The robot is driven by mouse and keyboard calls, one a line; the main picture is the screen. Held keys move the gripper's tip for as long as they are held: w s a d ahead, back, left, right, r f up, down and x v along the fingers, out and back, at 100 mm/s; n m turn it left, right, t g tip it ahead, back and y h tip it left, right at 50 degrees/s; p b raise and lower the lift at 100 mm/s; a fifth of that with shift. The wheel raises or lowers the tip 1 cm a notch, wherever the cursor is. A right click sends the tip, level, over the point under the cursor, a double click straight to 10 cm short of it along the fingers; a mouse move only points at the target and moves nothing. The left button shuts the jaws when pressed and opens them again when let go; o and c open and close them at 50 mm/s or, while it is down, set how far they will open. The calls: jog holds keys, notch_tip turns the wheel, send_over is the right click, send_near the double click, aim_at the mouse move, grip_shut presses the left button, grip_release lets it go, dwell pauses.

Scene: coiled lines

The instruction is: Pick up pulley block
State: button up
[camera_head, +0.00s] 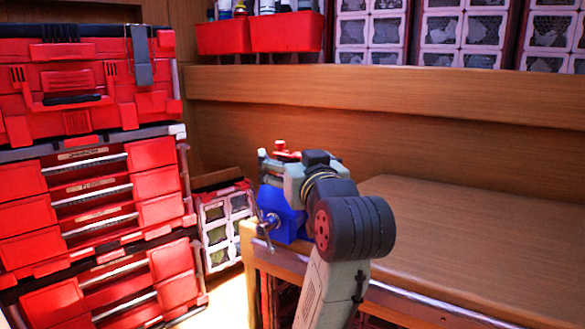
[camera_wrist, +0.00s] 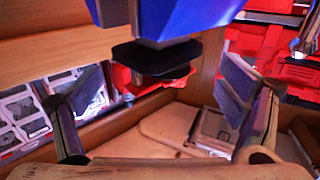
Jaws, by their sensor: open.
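My gripper (camera_head: 276,162) is over a blue vise (camera_head: 283,214) at the near left corner of the wooden workbench. In the wrist view my gripper (camera_wrist: 160,78) has its two fingers wide apart, with nothing held between them. A blue body (camera_wrist: 185,18) with dark flat plates (camera_wrist: 150,58) below it shows at the top of that view, between and beyond the fingers. I cannot tell whether these belong to the vise. I cannot make out the pulley block for sure in either view; my arm hides part of the bench corner.
The workbench top (camera_head: 470,225) is bare to the right of my arm. Stacked red toolboxes (camera_head: 90,170) stand at the left. Red bins (camera_head: 285,32) and mesh-fronted crates (camera_head: 465,35) line the shelf above. A mesh-fronted box (camera_head: 225,225) sits between toolboxes and bench.

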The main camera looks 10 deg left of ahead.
jog(key=shift+x, duration=1.35)
jog(key=shift+c, duration=0.5)
